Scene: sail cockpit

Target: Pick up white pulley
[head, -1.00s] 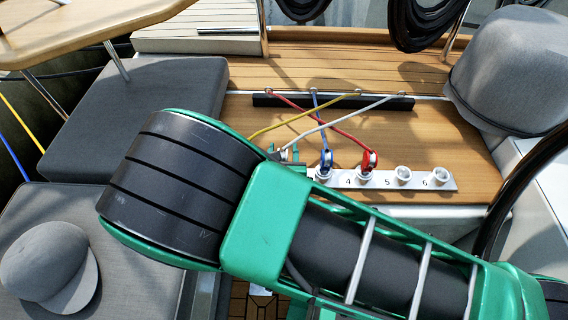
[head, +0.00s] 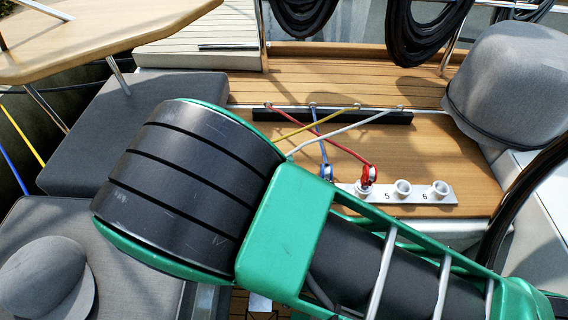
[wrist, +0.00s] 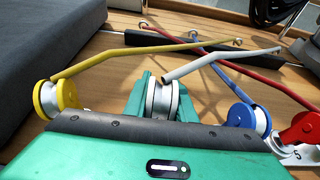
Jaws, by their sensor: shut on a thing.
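The white pulley (wrist: 161,98) sits between the two green fingers of my gripper (wrist: 160,97) in the wrist view, and the fingers are shut on it. The white rope (wrist: 218,64) runs from the pulley up and right toward the black bar. In the head view my own arm hides the gripper and the pulley; only the white rope (head: 340,132) shows. Whether the pulley touches anything below cannot be seen.
A yellow pulley (wrist: 56,97) stands left of my gripper. A blue pulley (wrist: 246,118) and a red pulley (wrist: 305,130) stand right. The numbered white strip (head: 420,197) has free sockets at its right. A black bar (head: 370,117) anchors the ropes. A grey cushion (wrist: 50,45) lies left.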

